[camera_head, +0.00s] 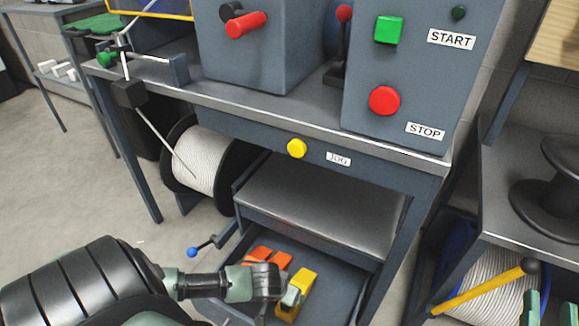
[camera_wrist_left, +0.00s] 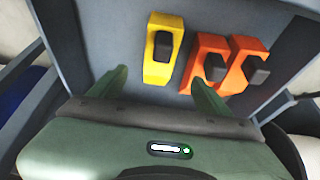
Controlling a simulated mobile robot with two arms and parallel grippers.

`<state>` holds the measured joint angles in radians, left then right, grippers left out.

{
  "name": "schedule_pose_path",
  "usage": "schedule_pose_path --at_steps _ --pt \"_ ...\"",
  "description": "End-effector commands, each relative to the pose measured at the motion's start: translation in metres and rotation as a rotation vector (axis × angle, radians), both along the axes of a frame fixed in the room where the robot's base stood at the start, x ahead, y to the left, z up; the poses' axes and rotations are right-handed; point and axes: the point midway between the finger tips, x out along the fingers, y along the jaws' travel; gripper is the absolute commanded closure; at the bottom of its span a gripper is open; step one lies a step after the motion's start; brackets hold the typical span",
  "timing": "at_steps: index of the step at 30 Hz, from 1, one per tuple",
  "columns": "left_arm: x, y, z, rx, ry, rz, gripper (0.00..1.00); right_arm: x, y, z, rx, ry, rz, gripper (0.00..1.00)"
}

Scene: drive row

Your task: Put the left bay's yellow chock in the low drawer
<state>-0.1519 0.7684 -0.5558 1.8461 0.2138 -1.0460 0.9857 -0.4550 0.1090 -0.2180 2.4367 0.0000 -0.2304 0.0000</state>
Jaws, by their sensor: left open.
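The yellow chock (camera_head: 303,285) lies in the open low drawer (camera_head: 335,282), next to orange chocks. In the left wrist view, the yellow chock (camera_wrist_left: 163,28) stands left of two orange chocks (camera_wrist_left: 206,48), each with a dark block on it. My left gripper (camera_head: 280,294) is over the drawer, right by the yellow chock. Its two green fingers (camera_wrist_left: 159,76) are apart, with the near end of the yellow chock between their tips; contact cannot be told. My right gripper (camera_head: 549,297) shows at the bottom right corner, partly cut off, its green fingers apart and empty.
The bench holds a red-handled box (camera_head: 262,55) and a START/STOP panel (camera_head: 410,75). A grey shelf (camera_head: 322,212) sits above the drawer's rear. A blue-knobbed lever (camera_head: 193,252) is left of it. A yellow bar (camera_head: 485,290) and cable reels stand right. Floor is clear at left.

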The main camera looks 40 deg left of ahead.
Motion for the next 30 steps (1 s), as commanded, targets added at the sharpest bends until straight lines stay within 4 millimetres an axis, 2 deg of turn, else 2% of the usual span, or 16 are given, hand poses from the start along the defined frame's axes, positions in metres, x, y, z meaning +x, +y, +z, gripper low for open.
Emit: schedule_pose_path --at_steps 4,6,8,11,12,14,15,17,18,21,24,27,30 --pt "-0.001 0.000 0.001 -0.001 0.000 0.000 0.22 0.000 0.000 -0.003 -0.005 0.015 -0.001 0.64" --pt "0.001 -0.008 0.003 -0.015 -0.012 -0.016 0.22 0.000 0.000 -0.003 -0.005 0.015 -0.001 0.64" --pt "0.006 -0.027 0.009 -0.049 -0.044 -0.052 0.22 0.000 0.000 -0.003 -0.005 0.015 -0.001 0.64" --pt "0.022 -0.084 0.036 -0.144 -0.162 -0.164 0.22 0.000 0.000 -0.003 -0.003 0.015 -0.001 0.64" --pt "0.031 -0.112 0.056 -0.190 -0.240 -0.222 0.22 0.000 0.000 -0.003 -0.003 0.015 -0.001 0.64" --pt "0.045 -0.152 0.096 -0.248 -0.385 -0.305 0.22 0.000 0.000 -0.003 -0.003 0.014 -0.001 0.64" --pt "0.054 -0.174 0.128 -0.274 -0.497 -0.352 0.22 0.000 0.000 -0.003 -0.003 0.014 -0.001 0.64" --pt "0.065 -0.195 0.180 -0.287 -0.672 -0.404 0.22 0.000 0.000 -0.003 -0.003 0.014 -0.001 0.64" --pt "0.070 -0.203 0.216 -0.278 -0.788 -0.425 0.22 0.000 0.000 -0.003 -0.003 0.013 -0.001 0.64" --pt "0.075 -0.202 0.295 -0.207 -1.043 -0.439 0.22 0.000 0.000 -0.002 -0.003 0.013 -0.001 0.64" --pt "0.073 -0.189 0.351 -0.108 -1.219 -0.423 0.22 0.000 0.000 -0.002 -0.003 0.012 -0.001 0.64" --pt "0.068 -0.178 0.381 -0.033 -1.312 -0.407 0.22 0.000 0.000 -0.002 -0.003 0.012 -0.001 0.64" --pt "0.066 -0.174 0.393 -0.002 -1.346 -0.402 0.22 0.000 0.000 -0.002 -0.003 0.012 -0.001 0.64"
